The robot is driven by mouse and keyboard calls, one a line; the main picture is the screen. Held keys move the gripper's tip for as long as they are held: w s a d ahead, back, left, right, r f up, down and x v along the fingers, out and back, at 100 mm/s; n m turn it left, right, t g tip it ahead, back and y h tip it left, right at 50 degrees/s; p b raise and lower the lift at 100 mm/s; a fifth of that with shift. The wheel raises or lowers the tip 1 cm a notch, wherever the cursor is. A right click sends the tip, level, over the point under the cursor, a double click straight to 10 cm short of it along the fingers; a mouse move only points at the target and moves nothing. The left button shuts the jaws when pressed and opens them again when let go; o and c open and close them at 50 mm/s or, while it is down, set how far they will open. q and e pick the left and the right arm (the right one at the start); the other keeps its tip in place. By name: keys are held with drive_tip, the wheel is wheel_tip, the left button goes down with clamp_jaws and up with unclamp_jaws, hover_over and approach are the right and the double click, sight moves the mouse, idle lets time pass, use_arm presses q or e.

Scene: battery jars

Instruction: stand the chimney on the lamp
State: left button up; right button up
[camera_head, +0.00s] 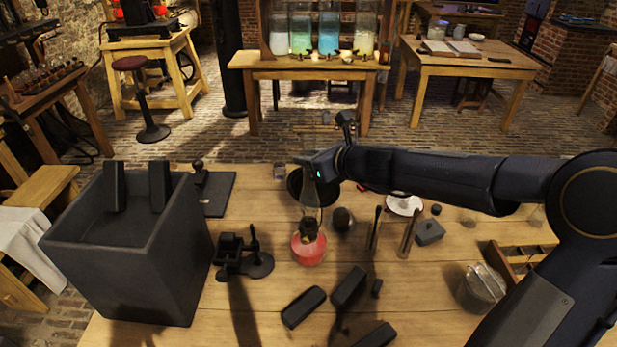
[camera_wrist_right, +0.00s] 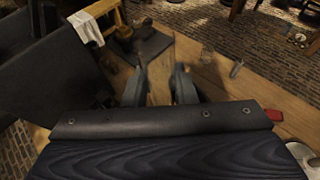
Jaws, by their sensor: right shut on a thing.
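The lamp (camera_head: 309,250) has a red base and a dark burner on top, and stands upright on the wooden table. The chimney (camera_head: 311,196) is clear glass and hard to make out. My right gripper (camera_head: 322,166) is shut on its upper part and holds it about upright over the lamp. Its lower end appears at the burner; I cannot tell whether they touch. In the right wrist view, the two fingers of my right gripper (camera_wrist_right: 158,88) stand either side of the faint glass, and the lamp is not visible. My left gripper is not in view.
A big dark open box (camera_head: 130,255) stands at the table's left. A black stand (camera_head: 245,258) is left of the lamp, a dark bowl (camera_head: 297,186) behind it, a dark ball (camera_head: 343,219) to its right. Dark blocks (camera_head: 348,287) lie in front. A metal bucket (camera_head: 482,288) stands right.

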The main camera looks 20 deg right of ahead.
drive_tip(key=shift+w+f, duration=0.45)
drive_tip(key=shift+f, duration=0.15)
drive_tip(key=f+b, duration=0.2)
drive_tip(key=f, duration=0.1)
drive_tip(key=shift+w+d, duration=0.1)
drive_tip(key=shift+w, duration=0.1)
drive_tip(key=shift+f+b, duration=0.25)
drive_tip(key=shift+b, duration=0.2)
drive_tip(key=shift+s, duration=0.15)
